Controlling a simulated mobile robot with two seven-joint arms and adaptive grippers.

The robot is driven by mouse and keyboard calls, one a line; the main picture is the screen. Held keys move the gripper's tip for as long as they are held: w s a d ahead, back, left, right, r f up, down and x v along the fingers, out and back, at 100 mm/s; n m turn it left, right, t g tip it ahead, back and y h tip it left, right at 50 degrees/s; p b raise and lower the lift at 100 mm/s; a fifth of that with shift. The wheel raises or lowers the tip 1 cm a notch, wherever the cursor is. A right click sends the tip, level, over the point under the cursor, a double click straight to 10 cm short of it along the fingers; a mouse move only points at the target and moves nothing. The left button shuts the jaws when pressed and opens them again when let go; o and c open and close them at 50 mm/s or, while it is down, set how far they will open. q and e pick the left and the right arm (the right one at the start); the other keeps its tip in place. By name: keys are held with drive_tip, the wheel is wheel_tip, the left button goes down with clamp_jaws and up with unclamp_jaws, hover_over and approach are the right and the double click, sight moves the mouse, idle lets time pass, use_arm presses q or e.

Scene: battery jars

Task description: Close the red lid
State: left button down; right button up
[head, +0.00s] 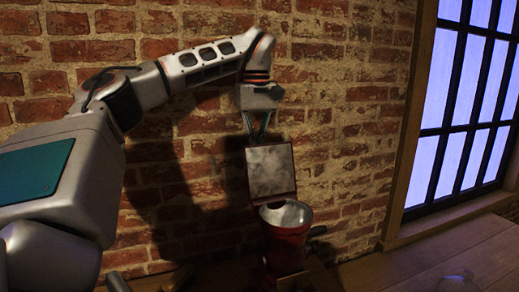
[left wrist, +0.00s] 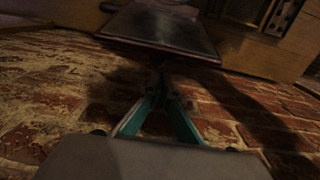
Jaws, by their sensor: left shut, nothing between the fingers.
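The red lid (head: 271,172) stands open and upright at the back of a red jar (head: 286,226) in the head view. Its inner face is grey and faces me. The jar's round mouth is uncovered below it. My left gripper (head: 258,140) points down at the lid's top edge, in front of the brick wall. In the left wrist view the fingers of my left gripper (left wrist: 163,84) meet at their tips just short of the lid (left wrist: 165,30). I cannot tell whether they touch it. My right gripper is in neither view.
A brick wall (head: 340,120) rises close behind the jar and my left arm. A wooden surface (head: 440,255) lies to the right, below a bright window (head: 470,100) with a wooden frame. A dark handle-like part (head: 317,231) sticks out right of the jar.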

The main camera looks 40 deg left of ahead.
sight(261, 148)
use_arm(q)
drive_tip(key=shift+s+d+r, duration=0.25)
drive_tip(key=shift+s+d, duration=0.05)
drive_tip(key=shift+d, duration=0.3)
drive_tip(key=shift+s+d+r, duration=0.25)
drive_tip(key=shift+s+d, duration=0.05)
drive_tip(key=shift+d, duration=0.25)
drive_tip(key=shift+d+r, duration=0.1)
drive_tip(key=shift+d, duration=0.15)
